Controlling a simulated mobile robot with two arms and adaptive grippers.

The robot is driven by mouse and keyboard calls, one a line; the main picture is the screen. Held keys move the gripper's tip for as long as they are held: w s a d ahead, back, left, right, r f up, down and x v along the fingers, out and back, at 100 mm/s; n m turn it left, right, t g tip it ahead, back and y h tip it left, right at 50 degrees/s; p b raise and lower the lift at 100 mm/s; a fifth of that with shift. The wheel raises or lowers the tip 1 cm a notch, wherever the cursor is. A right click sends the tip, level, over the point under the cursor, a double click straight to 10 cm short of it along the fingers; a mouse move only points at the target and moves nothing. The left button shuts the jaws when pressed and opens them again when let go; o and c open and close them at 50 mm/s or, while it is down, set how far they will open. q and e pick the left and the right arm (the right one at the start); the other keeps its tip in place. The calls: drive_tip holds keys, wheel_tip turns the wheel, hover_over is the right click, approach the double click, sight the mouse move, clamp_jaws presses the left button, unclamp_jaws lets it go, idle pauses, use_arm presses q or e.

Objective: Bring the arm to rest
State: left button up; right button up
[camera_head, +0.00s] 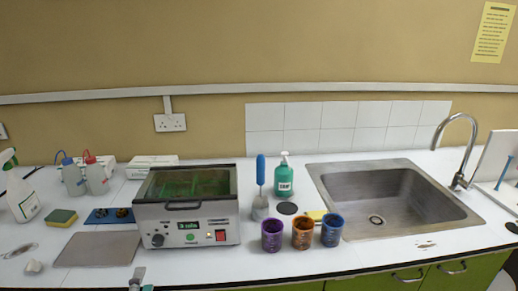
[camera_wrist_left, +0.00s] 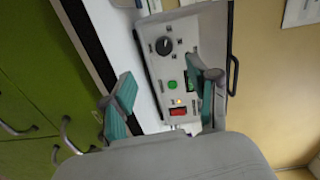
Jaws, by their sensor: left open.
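My left gripper (camera_head: 142,281) shows only as a small grey and teal part at the bottom edge of the head view, in front of the counter. In the left wrist view my left gripper (camera_wrist_left: 165,100) has its two teal-padded fingers spread wide, with nothing held between them. Beyond the fingers is the front panel of the heating bath (camera_wrist_left: 180,75), with a black knob, a green button and a red switch. The bath (camera_head: 188,222) stands on the counter, up and to the right of the gripper in the head view. My right gripper is not seen.
Purple, orange and blue cups (camera_head: 302,234) stand near the counter's front, left of the sink (camera_head: 340,180). A grey plate (camera_head: 97,249) lies left of the bath. Spray and wash bottles stand farther left. Green cabinets (camera_wrist_left: 35,80) with handles are below the counter.

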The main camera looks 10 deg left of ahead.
use_arm(q)
drive_tip(key=s+d+f+n+g+h, duration=0.2)
drive_tip(key=s+d+f+n+g, duration=0.35)
drive_tip(key=s, duration=0.55)
drive_tip(key=s+d+f+n+g+h, duration=0.3)
drive_tip(key=s+d+n+g, duration=0.5)
drive_tip(key=s, duration=0.4)
wheel_tip(320, 180, down, 26)
drive_tip(key=s+d+m+g, duration=0.1)
drive_tip(key=g, duration=0.1)
drive_tip(key=s+a+f, duration=0.2)
drive_tip(key=s+f, duration=1.4)
drive_tip(key=shift+s+a+g, duration=0.3)
drive_tip(key=shift+a+g, duration=0.05)
drive_tip(key=shift+a, duration=0.05)
drive_tip(key=shift+m, duration=0.25)
